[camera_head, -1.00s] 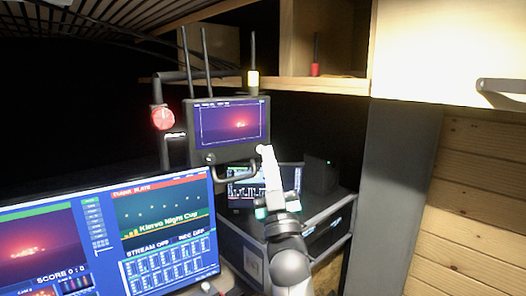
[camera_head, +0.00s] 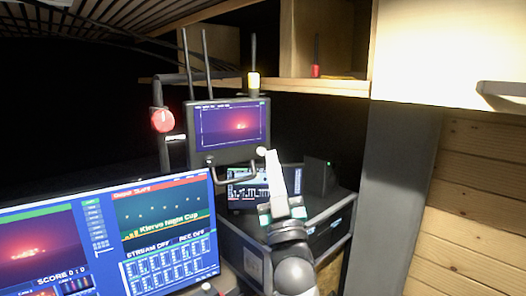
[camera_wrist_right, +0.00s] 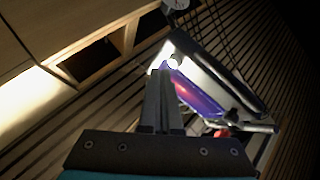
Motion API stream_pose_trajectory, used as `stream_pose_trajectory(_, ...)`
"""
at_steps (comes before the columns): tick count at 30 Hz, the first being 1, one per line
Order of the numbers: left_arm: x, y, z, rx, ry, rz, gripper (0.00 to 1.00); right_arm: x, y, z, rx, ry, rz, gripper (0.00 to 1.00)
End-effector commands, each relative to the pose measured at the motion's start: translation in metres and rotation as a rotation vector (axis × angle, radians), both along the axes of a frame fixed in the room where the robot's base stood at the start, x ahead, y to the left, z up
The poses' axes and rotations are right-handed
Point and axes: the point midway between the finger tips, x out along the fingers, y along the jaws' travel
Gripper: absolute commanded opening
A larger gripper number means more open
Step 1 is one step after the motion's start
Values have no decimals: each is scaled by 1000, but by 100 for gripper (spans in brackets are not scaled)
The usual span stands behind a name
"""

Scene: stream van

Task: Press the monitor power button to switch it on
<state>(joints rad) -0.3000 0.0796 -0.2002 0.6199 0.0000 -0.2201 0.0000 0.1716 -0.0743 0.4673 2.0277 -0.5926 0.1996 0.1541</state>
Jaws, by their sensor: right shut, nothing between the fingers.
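The small dark monitor (camera_head: 229,128) is mounted upright on a rail, and its screen is lit with a purple and red picture. It also shows tilted in the wrist view (camera_wrist_right: 222,82). My right gripper (camera_head: 262,153) is shut and empty, its tips at the monitor's lower right corner. In the wrist view the shut fingers (camera_wrist_right: 166,72) point at the monitor's near corner, where a small pale round spot shows. I cannot tell whether the tips touch it. I cannot make out the power button clearly. My left gripper is not in view.
A large lit display (camera_head: 165,225) stands at the lower left. A red round knob (camera_head: 162,120) and a bent handle (camera_head: 228,181) are beside and below the monitor. A second small screen (camera_head: 245,190) sits behind my right arm. A wooden shelf (camera_head: 330,86) runs above right.

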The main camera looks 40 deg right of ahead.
Motion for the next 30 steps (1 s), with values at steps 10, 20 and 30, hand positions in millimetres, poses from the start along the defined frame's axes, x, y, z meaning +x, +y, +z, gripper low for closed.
stream_pose_trajectory(10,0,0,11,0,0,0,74,-36,4,1,1,1,0,0)
stream_pose_trajectory(20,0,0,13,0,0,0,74,-53,6,1,0,-1,0,0)
stream_pose_trajectory(30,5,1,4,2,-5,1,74,-48,6,-18,19,25,8,0)
